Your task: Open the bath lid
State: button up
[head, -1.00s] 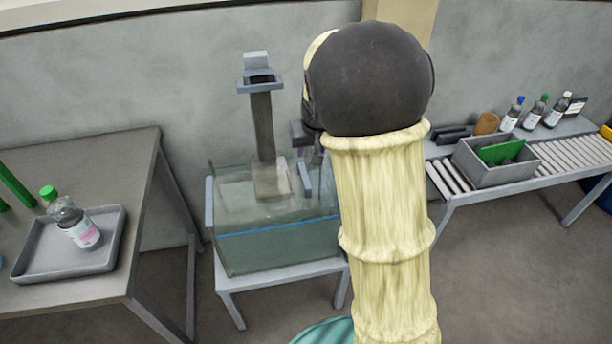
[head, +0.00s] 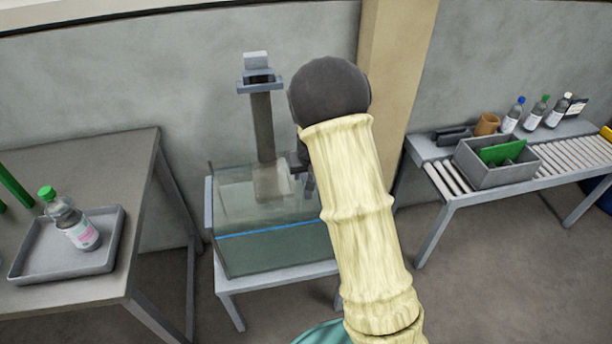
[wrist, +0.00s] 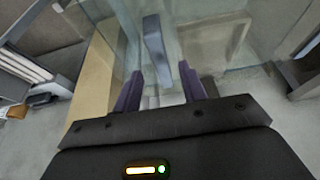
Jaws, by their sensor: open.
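The bath (head: 270,245) is a clear glass tank with a blue line, on a grey stand in the middle of the head view. Its clear lid (head: 235,185) looks flat across the top. A blue-grey bar handle (wrist: 153,45) shows in the wrist view, just ahead of my fingers. In the head view my arm hides the handle. My gripper (wrist: 160,88) is open, its two purple fingers on either side of the handle's near end in the picture. I cannot tell whether they reach around it. In the head view only a dark part of my gripper shows, by the bath's right side.
A grey column (head: 263,125) rises behind the bath. On the left, a table (head: 120,160) holds a tray (head: 30,272) with a bottle (head: 75,222). On the right, a roller conveyor (head: 560,155) carries a grey bin (head: 490,172). A beige pillar (head: 395,70) stands behind my arm.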

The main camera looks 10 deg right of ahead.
jog(key=shift+x, duration=1.25)
grip_shut()
jog(key=shift+r, duration=0.2)
